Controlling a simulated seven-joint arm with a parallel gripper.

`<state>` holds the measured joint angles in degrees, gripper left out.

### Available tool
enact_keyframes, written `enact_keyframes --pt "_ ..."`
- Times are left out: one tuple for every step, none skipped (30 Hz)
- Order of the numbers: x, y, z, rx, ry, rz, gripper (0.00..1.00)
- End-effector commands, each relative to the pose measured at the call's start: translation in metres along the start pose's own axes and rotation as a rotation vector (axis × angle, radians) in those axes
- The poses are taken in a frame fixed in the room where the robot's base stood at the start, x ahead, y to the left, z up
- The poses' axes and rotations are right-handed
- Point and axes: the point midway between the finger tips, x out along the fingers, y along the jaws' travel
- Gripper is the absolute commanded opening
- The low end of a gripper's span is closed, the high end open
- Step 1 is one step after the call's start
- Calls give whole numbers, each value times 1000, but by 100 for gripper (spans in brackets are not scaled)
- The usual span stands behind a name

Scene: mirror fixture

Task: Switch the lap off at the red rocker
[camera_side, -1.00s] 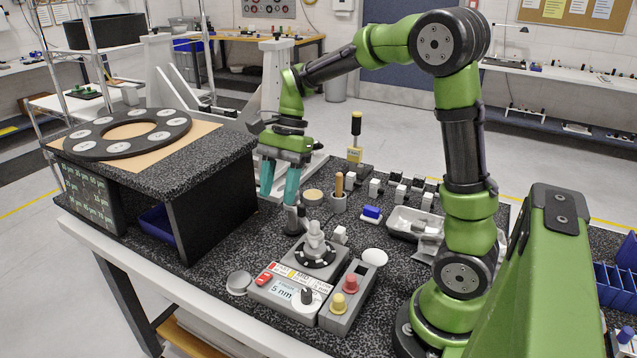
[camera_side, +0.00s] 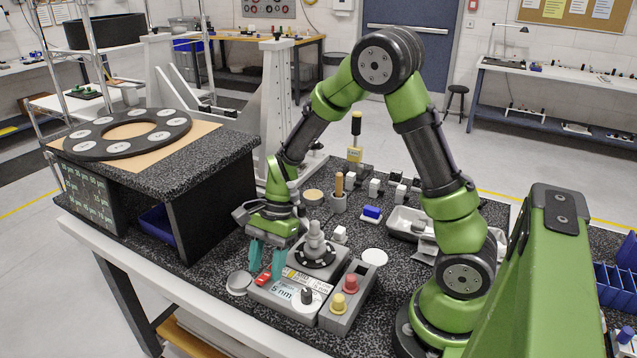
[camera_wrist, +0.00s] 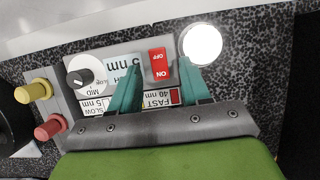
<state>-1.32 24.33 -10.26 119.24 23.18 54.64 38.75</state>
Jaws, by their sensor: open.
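The lap unit is a grey box (camera_side: 283,303) on the speckled bench, with a label panel and a dark turntable (camera_side: 314,257) carrying a pale stacked piece. Its red rocker (camera_side: 263,279) is at the panel's left end. In the wrist view the rocker (camera_wrist: 158,65) shows OFF on its far half and ON on its near half; which half is pressed I cannot tell. My gripper (camera_side: 266,266) is open and empty, pointing down just above the rocker. In the wrist view its teal fingertips (camera_wrist: 160,76) lie on either side of the rocker, with no contact visible.
A dark-pointer dial (camera_side: 306,296) sits right of the rocker. A separate box has a yellow button (camera_side: 338,302) and red button (camera_side: 351,283). A pale round disc (camera_side: 239,282) lies left of the lap. The black-topped stand (camera_side: 190,165) rises behind left.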

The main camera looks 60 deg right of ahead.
Motion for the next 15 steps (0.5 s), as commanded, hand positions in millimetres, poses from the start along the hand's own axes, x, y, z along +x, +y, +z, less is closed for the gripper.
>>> enact_keyframes --pt "4 0 0 0 0 2 47" --pt "5 0 0 0 0 2 47" --pt "6 0 0 0 0 1 47" --pt "7 0 0 0 0 1 47" --pt "7 0 0 0 0 1 47" --pt "7 0 0 0 0 1 47" --pt "7 0 0 0 0 1 47" --pt "7 0 0 0 0 1 47" --pt "7 0 0 0 0 1 47" --pt "7 0 0 0 0 1 47" --pt "7 0 0 0 0 1 47" --pt "7 0 0 0 0 0 42" --pt "7 0 0 0 0 0 38" --pt "7 0 0 0 0 0 33" --pt "7 0 0 0 0 0 27"
